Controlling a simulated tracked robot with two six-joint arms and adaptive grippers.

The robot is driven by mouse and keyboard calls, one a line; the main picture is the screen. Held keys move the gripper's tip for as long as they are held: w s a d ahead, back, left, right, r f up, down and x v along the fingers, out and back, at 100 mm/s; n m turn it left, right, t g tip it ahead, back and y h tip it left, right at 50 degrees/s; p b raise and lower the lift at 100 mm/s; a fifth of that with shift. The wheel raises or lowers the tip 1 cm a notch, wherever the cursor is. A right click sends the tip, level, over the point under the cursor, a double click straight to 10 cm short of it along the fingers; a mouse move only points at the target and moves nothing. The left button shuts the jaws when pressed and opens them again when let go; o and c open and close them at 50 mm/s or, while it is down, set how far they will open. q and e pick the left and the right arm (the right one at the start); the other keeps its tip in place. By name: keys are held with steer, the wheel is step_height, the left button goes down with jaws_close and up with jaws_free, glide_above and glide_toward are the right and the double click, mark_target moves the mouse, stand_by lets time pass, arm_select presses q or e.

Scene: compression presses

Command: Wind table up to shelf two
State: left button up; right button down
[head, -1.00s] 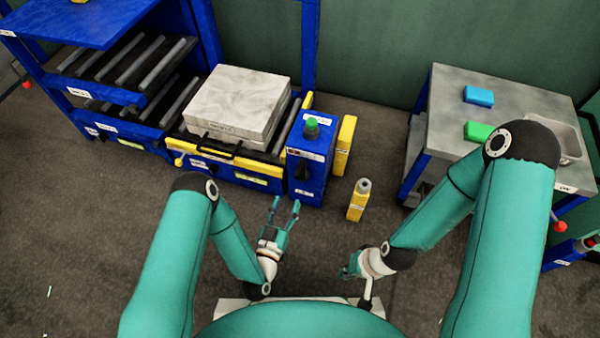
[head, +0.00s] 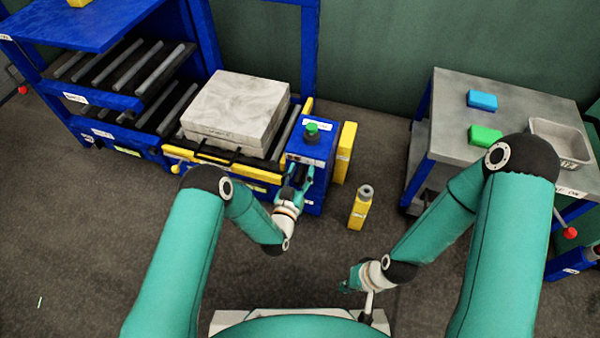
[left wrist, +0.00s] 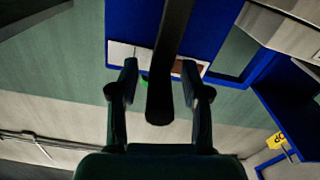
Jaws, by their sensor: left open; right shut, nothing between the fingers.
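The table (head: 236,176), with a yellow front edge and a black bar, carries a grey-white slab (head: 236,108). The rack to its left has roller shelves: an upper one (head: 118,101) and a lower one (head: 140,131). The slab stands close to the lower rollers. To the table's right is a blue control box (head: 315,150) with a green button (head: 312,129) on top. My left gripper (head: 303,174) is at the box's front, open. In the left wrist view a black handle (left wrist: 168,70) lies between its fingers, not gripped. My right gripper (head: 346,284) is shut and empty, low near my base.
A yellow bottle (head: 360,208) stands on the floor right of the box. A yellow block (head: 345,152) is beside the box. A grey-topped bench (head: 500,105) with blue and green blocks and a tray is at right.

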arm_select(q)
jaws_close()
steer(key=shift+a, duration=0.1)
stand_by(0.3)
steer(key=shift+s+d, duration=0.1)
steer(key=shift+d, duration=0.1)
